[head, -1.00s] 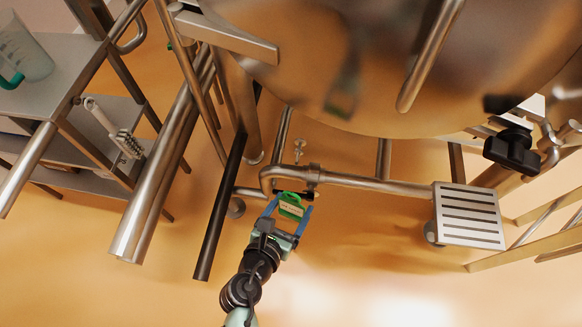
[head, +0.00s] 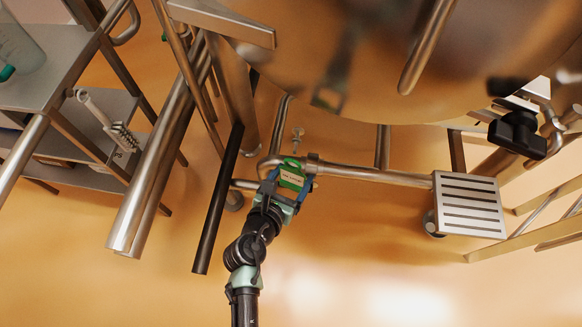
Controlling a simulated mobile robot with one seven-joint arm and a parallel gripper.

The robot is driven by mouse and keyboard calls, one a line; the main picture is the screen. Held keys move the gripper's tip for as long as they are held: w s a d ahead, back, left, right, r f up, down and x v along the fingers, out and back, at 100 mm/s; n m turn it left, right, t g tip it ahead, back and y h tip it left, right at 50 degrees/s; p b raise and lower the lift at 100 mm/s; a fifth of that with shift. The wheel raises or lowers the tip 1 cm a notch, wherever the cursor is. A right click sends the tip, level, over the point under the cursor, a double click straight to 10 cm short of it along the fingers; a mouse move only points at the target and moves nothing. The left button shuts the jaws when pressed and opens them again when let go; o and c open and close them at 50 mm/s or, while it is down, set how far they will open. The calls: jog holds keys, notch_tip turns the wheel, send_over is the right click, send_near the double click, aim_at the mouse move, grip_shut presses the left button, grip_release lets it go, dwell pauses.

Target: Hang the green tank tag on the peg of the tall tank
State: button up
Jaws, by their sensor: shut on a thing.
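My gripper (head: 286,184) is shut on the green tag (head: 291,177), which has a pale label with print too small to read. The tag is held between the blue fingers, its rounded top pointing up in the picture. It overlaps the horizontal steel pipe (head: 370,175) near its left bend; I cannot tell whether they touch. A small bright metal fitting (head: 297,136) shows just beyond the tag; I cannot tell whether it is the peg. A large rounded steel tank (head: 400,90) fills the top and mirrors the gripper. I cannot tell whether it is the tall tank.
A black post (head: 219,200) and thick steel tubes (head: 160,165) stand left of my arm. A slotted step (head: 469,205) and a black handle (head: 517,135) are right. Floor below the pipe is clear.

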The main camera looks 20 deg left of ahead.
jog(key=shift+w+a+f+b, duration=0.2)
jog(key=shift+w, duration=0.55)
jog(key=shift+w+a+f+b, duration=0.2)
jog(key=shift+w+a, duration=0.05)
jog(key=shift+w, duration=0.55)
jog(key=shift+w+a+f+b, duration=0.2)
jog(key=shift+w, duration=0.55)
jog(key=o, duration=1.2)
jog(key=shift+s, duration=0.1)
jog(key=p+v, duration=0.1)
jog(key=v, duration=1.1)
jog(key=shift+s+r, duration=0.15)
jog(key=shift+s, duration=0.2)
